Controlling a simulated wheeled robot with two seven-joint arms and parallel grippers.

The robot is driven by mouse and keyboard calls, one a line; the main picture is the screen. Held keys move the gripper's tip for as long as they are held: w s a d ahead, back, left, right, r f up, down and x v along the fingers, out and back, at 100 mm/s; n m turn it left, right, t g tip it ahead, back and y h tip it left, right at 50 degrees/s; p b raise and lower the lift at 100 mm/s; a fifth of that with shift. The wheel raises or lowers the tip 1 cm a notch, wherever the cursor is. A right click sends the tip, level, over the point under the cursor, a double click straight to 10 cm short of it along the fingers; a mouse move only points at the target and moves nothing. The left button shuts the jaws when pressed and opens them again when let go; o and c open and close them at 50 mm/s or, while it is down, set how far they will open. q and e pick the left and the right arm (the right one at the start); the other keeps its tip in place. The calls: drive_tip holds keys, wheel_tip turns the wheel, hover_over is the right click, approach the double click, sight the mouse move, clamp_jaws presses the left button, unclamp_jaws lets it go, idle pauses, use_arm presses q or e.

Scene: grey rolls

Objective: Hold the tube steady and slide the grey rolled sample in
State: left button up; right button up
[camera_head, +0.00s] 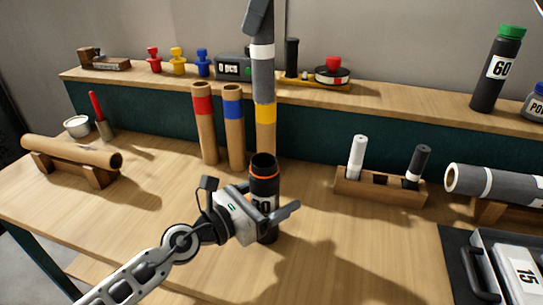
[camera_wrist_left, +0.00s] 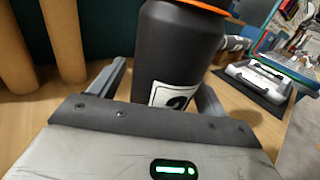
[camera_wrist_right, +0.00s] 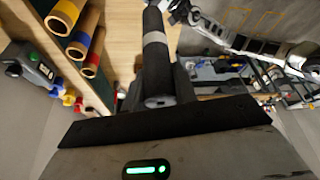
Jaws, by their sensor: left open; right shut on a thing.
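The black tube (camera_head: 264,172) with an orange ring at its open top and a white number label stands upright on the table. It also shows in the left wrist view (camera_wrist_left: 178,50). My left gripper (camera_head: 258,204) is open, one finger on each side of the tube's lower part. The grey rolled sample (camera_head: 262,80) has a white band and hangs roughly upright, above and apart from the black tube. My right gripper (camera_wrist_right: 158,88) is shut on its upper end. In the head view the roll's lower end meets the yellow-banded cardboard tube (camera_head: 265,135); I cannot tell their depth apart.
Red-banded (camera_head: 205,125) and blue-banded (camera_head: 234,125) cardboard tubes stand close behind, left of the yellow-banded one. A wooden holder (camera_head: 380,187) with white and black pieces stands at right. A brown roll lies on a cradle (camera_head: 75,170) at left. The table's front left is clear.

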use_arm(q)
drive_tip(key=c, duration=1.1)
use_arm(e)
drive_tip(key=shift+f, duration=3.05)
